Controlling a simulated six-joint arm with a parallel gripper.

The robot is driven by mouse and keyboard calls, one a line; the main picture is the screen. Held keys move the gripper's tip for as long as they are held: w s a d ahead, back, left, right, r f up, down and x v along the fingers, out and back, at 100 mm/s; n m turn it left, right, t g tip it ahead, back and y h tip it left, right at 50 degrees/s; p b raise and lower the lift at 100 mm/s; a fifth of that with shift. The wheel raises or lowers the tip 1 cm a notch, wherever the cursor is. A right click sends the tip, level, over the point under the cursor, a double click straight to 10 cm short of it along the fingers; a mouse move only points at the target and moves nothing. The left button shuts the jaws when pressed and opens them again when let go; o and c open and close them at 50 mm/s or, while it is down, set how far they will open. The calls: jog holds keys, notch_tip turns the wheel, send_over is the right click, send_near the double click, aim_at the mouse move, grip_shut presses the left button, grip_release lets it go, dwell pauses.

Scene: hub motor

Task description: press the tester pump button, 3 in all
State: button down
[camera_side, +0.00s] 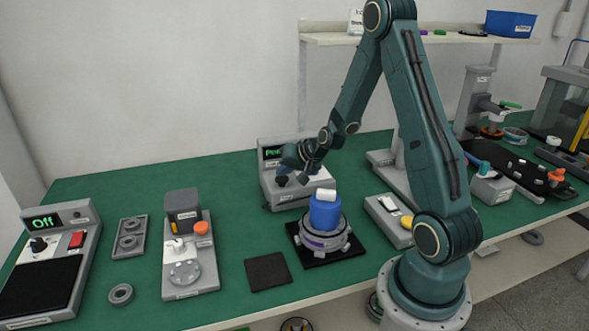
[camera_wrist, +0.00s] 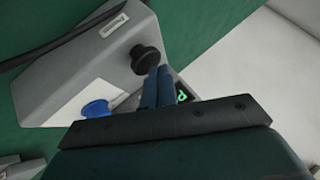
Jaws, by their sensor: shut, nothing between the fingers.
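The tester (camera_side: 287,191) is a grey sloped box behind the blue-topped hub motor on the green table. Its lit green display (camera_side: 271,153) is partly covered by my gripper. In the wrist view the tester (camera_wrist: 70,65) shows a black knob (camera_wrist: 146,58) and a blue button (camera_wrist: 97,108) beside a white label area. My gripper (camera_side: 287,163) is over the tester face, shut and empty. In the wrist view its blue fingertips (camera_wrist: 160,70) appear right beside the black knob and overlap the display; I cannot tell whether they touch. Which control is the pump button cannot be read.
The hub motor (camera_side: 324,212) sits on a black mat in front of the tester. A grey fixture with an orange knob (camera_side: 201,228) and an Off-display unit (camera_side: 55,219) stand to the left. A shelf (camera_side: 340,38) is behind.

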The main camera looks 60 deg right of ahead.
aim_at(285, 179)
jog(key=shift+f, duration=0.95)
dwell(1.2)
jog(key=shift+r, duration=0.1)
dwell(0.3)
jog(key=shift+r, duration=1.3)
jog(key=shift+r, duration=0.1)
jog(key=shift+r, duration=2.45)
dwell(0.7)
notch_tip(285, 179, up, 4)
jog(key=shift+f, duration=0.1)
jog(key=shift+f, duration=0.15)
dwell(0.4)
